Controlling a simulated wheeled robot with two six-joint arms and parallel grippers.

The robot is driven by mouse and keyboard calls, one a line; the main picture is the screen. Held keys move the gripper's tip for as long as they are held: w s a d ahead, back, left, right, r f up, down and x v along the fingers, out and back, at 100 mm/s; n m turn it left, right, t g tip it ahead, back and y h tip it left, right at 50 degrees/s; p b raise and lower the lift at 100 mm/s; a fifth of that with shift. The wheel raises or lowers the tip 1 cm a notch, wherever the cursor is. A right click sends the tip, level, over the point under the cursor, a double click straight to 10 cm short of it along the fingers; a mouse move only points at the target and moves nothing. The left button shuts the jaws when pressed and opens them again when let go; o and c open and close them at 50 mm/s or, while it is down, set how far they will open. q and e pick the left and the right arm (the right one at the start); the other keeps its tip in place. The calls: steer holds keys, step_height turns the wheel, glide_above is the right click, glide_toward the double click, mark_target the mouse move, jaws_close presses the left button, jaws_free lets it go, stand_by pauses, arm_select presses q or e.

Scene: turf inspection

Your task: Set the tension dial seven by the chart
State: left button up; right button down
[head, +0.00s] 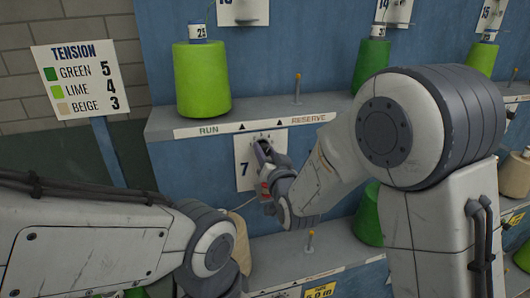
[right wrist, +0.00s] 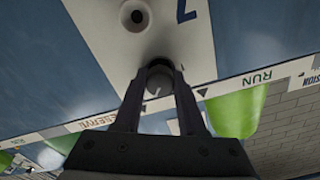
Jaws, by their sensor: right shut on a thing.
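The tension chart (head: 76,80) on a post at the left reads GREEN 5, LIME 4, BEIGE 3. The white plate marked 7 (head: 243,172) sits on the blue panel below the RUN and RESERVE shelf strip. My right gripper (head: 264,150) is at this plate, shut on the dial. In the right wrist view the dial's round grey knob (right wrist: 159,80) is between the two fingertips, and the plate (right wrist: 185,40) appears upside down. The dial's scale and pointer setting cannot be read. My left arm enters at lower left; its gripper is not in view.
A lime cone (head: 202,82) stands on the upper shelf (head: 160,121) above RUN. A green cone (head: 371,66) stands farther right. A beige cone (head: 242,246) is partly hidden behind my left arm. A small peg (head: 297,88) rises from the shelf.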

steer(key=n+b, duration=0.4)
steer(key=shift+f, duration=0.15)
steer(key=shift+n+b, duration=1.05)
steer(key=shift+n, duration=0.75)
steer(key=shift+c, duration=2.4)
jaws_free()
steer(key=shift+s, duration=0.1)
steer(key=b+v, duration=0.2)
steer(key=v, duration=0.8)
steer(key=shift+s+b, duration=0.15)
steer(key=shift+b, duration=0.25)
